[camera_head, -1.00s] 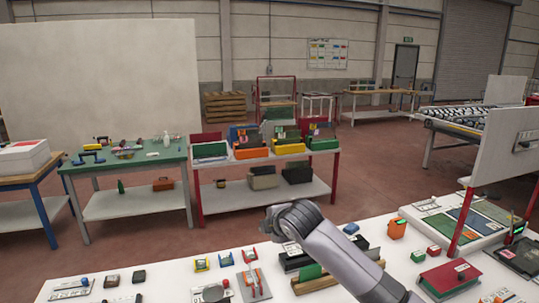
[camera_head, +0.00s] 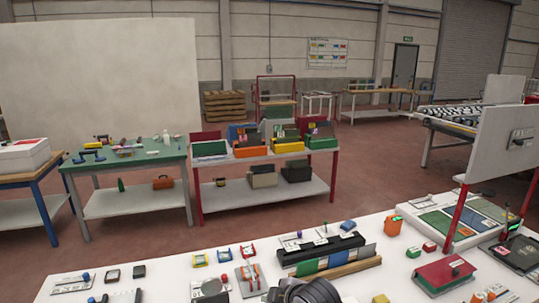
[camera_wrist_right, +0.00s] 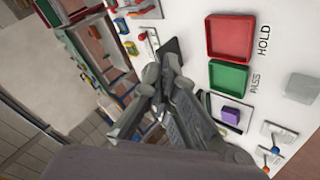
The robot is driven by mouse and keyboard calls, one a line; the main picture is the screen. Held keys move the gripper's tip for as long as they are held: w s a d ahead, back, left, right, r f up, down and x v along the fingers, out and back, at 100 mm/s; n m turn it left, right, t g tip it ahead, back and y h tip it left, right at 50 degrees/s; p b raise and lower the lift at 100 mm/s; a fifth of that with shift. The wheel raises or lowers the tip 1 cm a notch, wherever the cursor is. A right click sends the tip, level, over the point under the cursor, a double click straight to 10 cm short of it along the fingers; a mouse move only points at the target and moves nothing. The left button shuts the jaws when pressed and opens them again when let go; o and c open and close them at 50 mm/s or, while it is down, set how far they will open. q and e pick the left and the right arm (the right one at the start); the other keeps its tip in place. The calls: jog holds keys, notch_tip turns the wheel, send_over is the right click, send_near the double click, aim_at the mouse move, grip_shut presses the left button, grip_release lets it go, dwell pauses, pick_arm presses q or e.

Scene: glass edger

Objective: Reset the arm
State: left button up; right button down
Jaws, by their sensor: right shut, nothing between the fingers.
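My right gripper (camera_wrist_right: 160,72) shows in the right wrist view with its fingers together and nothing between them. It is above the white table (camera_wrist_right: 190,22), left of a green tray marked PASS (camera_wrist_right: 228,78) and a red tray marked HOLD (camera_wrist_right: 230,38). In the head view only a dark rounded part of my arm (camera_head: 303,291) shows at the bottom edge, in front of the table. My left gripper is not in view.
A black slotted rack (camera_head: 320,250) with glass panels stands on the white table. Small tools and coloured blocks lie around it. A red box (camera_head: 445,274) is to the right. A purple block (camera_wrist_right: 231,116) lies near the green tray. Open floor (camera_head: 250,228) lies behind the table.

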jog(key=s+d+f+m+g+h, duration=0.1)
jog(key=s+d+f+m, duration=0.35)
jog(key=s, duration=0.35)
jog(key=s+d+f+m+g, duration=0.1)
jog(key=s+d+f+m, duration=0.2)
jog(key=s+f, duration=0.3)
jog(key=s+d+f+m+g+h, duration=0.1)
jog(key=s+d+m+h, duration=0.15)
jog(key=s+d, duration=0.55)
jog(key=s+d+m+g+h, duration=0.1)
jog(key=s+d+m, duration=0.3)
jog(key=s, duration=0.8)
notch_tip(320, 180, down, 39)
jog(key=s+g+b, duration=0.2)
jog(key=b, duration=1)
pick_arm(q)
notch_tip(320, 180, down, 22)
jog(key=b, duration=0.9)
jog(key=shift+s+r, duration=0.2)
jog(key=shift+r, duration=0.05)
pick_arm(e)
jog(key=s+d+f, duration=0.1)
jog(key=s+f, duration=0.4)
jog(key=f, duration=0.3)
jog(key=s+d+f, duration=0.1)
jog(key=s+f, duration=0.4)
jog(key=f, duration=0.3)
jog(key=s+d+f+g, duration=0.1)
jog(key=s+f, duration=0.5)
jog(key=f, duration=0.3)
